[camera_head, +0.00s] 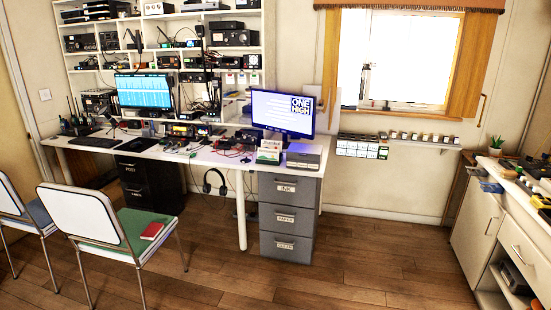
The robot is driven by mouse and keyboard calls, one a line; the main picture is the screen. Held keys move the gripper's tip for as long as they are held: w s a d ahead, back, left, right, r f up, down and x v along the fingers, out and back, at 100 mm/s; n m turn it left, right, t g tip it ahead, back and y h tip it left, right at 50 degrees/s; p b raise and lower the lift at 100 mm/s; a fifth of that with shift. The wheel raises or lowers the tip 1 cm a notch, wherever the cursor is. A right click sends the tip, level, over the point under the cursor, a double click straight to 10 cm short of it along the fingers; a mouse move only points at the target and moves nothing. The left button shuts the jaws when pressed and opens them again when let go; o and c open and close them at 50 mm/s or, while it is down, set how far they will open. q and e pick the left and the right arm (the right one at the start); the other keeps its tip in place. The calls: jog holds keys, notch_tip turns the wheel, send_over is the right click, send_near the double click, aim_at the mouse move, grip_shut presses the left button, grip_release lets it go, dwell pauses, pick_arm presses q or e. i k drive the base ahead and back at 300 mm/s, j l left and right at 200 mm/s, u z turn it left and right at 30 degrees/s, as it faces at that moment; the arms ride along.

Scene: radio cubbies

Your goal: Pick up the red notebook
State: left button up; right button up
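The red notebook (152,231) is small and flat. It lies on the green seat (122,238) of the nearer white-backed chair (84,217), towards the seat's right side. Its top face is in plain view and nothing covers it. Neither of my grippers shows in the head view.
A second chair with a blue seat (40,213) stands at the far left. A long white desk (215,157) with monitors and radio gear runs along the wall, with a grey drawer cabinet (287,218) under it. A white cabinet (476,226) stands at right. The wooden floor (370,258) between is clear.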

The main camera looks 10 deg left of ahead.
aim_at(153, 230)
jog(key=i, duration=0.65)
jog(key=i+l+u, duration=0.1)
jog(key=i, duration=0.5)
jog(key=i+l, duration=0.15)
jog(key=i, duration=0.5)
jog(key=j+u, duration=0.05)
